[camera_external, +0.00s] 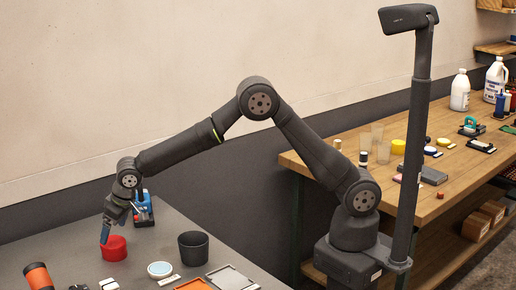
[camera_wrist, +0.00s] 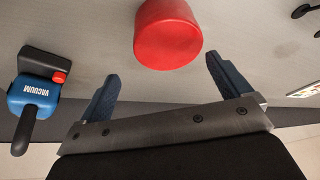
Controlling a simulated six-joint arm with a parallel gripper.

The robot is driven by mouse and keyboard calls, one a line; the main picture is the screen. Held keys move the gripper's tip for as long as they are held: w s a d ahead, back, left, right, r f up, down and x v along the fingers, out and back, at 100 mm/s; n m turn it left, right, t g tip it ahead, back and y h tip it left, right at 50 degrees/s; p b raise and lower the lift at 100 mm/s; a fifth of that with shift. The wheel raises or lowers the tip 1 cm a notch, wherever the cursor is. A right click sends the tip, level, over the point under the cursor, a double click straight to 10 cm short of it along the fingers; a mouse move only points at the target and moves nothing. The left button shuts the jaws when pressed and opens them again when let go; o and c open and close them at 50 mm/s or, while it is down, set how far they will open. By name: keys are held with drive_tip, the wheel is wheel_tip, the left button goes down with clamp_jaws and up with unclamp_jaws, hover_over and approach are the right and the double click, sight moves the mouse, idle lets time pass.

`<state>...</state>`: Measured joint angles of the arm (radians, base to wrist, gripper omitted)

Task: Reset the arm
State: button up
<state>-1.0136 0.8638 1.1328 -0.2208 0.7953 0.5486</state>
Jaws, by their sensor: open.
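My gripper (camera_external: 118,222) is at the end of my outstretched arm, low over the grey table at the left. In the wrist view my gripper (camera_wrist: 162,82) shows two blue fingers spread wide with nothing between them. A red round container (camera_external: 114,247) stands on the table by the fingers in the external view. In the wrist view the red container (camera_wrist: 168,34) is beyond the fingertips, roughly centred between them. Whether a finger touches it I cannot tell.
A dark cup (camera_external: 193,249), a small white-and-blue dish (camera_external: 160,269), shallow trays (camera_external: 229,278) and an orange cylinder (camera_external: 40,277) are on the grey table. A wooden bench (camera_external: 440,200) with bottles is at right.

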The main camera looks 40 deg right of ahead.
drive_tip(key=w+d+r+m, duration=0.1)
drive_tip(key=w+d+r, duration=0.5)
drive_tip(key=d, duration=0.4)
drive_tip(key=w+d+r+m, duration=0.1)
drive_tip(key=w+d+r, duration=0.4)
drive_tip(key=w+d, duration=0.5)
drive_tip(key=d+f+m, duration=0.1)
drive_tip(key=d+f, duration=0.4)
drive_tip(key=d, duration=0.6)
drive_tip(key=d+f+m+h, duration=0.1)
drive_tip(key=d+f, duration=0.4)
drive_tip(key=d, duration=0.7)
drive_tip(key=d+f+m+h, duration=0.1)
drive_tip(key=d+f, duration=0.4)
drive_tip(key=d, duration=0.7)
drive_tip(key=shift+s+f+m+t, duration=0.35)
drive_tip(key=shift+s+m+t, duration=0.05)
drive_tip(key=shift+s+m, duration=0.1)
